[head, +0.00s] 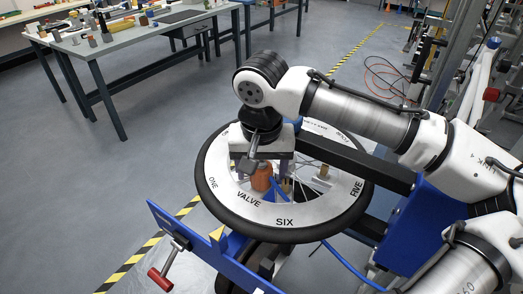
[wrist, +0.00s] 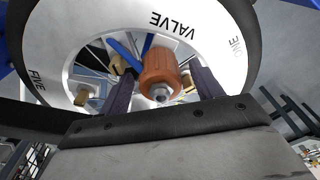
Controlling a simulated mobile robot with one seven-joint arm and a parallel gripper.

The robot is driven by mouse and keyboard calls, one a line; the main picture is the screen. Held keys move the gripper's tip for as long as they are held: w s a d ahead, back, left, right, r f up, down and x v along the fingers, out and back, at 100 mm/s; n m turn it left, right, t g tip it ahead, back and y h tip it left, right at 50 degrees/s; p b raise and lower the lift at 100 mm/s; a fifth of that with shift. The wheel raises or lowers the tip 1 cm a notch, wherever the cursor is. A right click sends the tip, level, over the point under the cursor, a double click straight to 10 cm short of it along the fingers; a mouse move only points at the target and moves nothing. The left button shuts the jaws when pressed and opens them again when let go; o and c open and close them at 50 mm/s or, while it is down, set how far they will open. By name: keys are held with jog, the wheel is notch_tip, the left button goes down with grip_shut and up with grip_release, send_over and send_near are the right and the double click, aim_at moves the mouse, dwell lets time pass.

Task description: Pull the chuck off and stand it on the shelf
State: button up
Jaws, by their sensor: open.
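The chuck (wrist: 158,70) appears to be the orange, ribbed cylinder with a metal nose and a blue hose (wrist: 122,52) behind it. In the head view the orange body (head: 262,179) shows inside the wheel's ring, below my gripper's palm. My gripper (wrist: 163,90) is open, with one dark finger on each side of the orange body. Gaps show beside it in the wrist view; contact cannot be told. The wheel (head: 284,221) has a black tyre and a white ring lettered ONE, VALVE, SIX and FIVE. I cannot clearly pick out the shelf.
A blue beam (head: 183,233) with a red-handled clamp (head: 161,279) lies in front of the wheel. A dark bar (head: 345,157) runs behind it. A workbench (head: 115,45) with small parts stands at the far left. Open floor (head: 110,170) lies left of the wheel.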

jog(key=shift+f, duration=0.5)
jog(key=shift+w+r, duration=0.1)
jog(key=c, duration=1.2)
